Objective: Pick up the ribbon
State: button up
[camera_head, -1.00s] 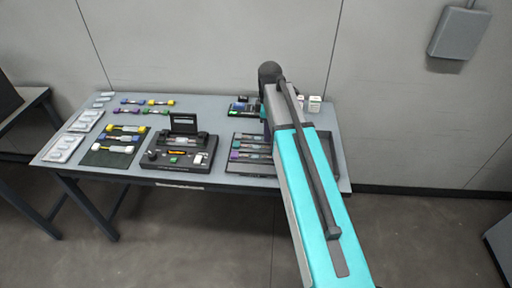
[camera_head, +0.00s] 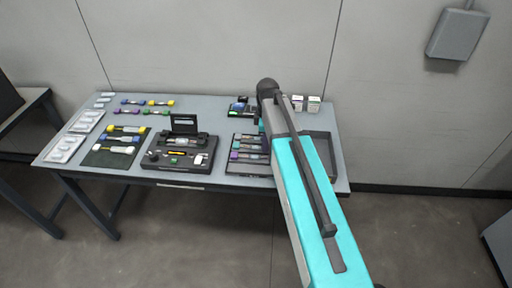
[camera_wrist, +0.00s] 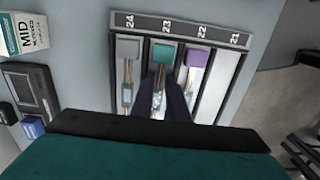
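In the wrist view, a dark tray (camera_wrist: 231,75) has slots labelled 24, 23, 22 and 21. A ribbon with a teal end block (camera_wrist: 166,54) lies in slot 23. A grey-ended ribbon (camera_wrist: 128,50) lies in slot 24 and a purple-ended one (camera_wrist: 197,58) in slot 22. Slot 21 looks empty. My gripper (camera_wrist: 162,84) is over slot 23, its dark fingers apart on both sides of the teal-ended ribbon. I cannot tell whether they touch it. In the head view, my arm hides the gripper and part of the tray (camera_head: 236,172).
A dark splicer (camera_head: 178,163) with a raised lid stands left of the tray. A dark mat (camera_head: 98,158) with several yellow, blue and white pieces lies further left. Small boxes (camera_head: 313,103) stand at the table's back right. Bare table (camera_head: 212,115) shows behind the splicer.

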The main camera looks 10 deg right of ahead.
jog(key=shift+c, duration=0.3)
grip_shut()
jog(key=shift+r, duration=0.15)
jog(key=shift+r+b, duration=0.5)
jog(key=shift+r, duration=0.9)
jog(key=shift+s+a+r, duration=0.15)
jog(key=shift+s+r, duration=0.05)
jog(key=s+a+b, duration=0.1)
jog(key=s+a, duration=0.2)
jog(key=s, duration=0.1)
jog(key=s+a+r, duration=0.1)
jog(key=s+a, duration=0.2)
jog(key=s+a+b, duration=0.1)
jog(key=s+a, duration=0.3)
jog(key=shift+s+a+r+b, duration=0.1)
jog(key=shift+s+r+b, duration=0.15)
jog(key=shift+s+b, duration=0.1)
jog(key=shift+w, duration=0.1)
dwell(0.6)
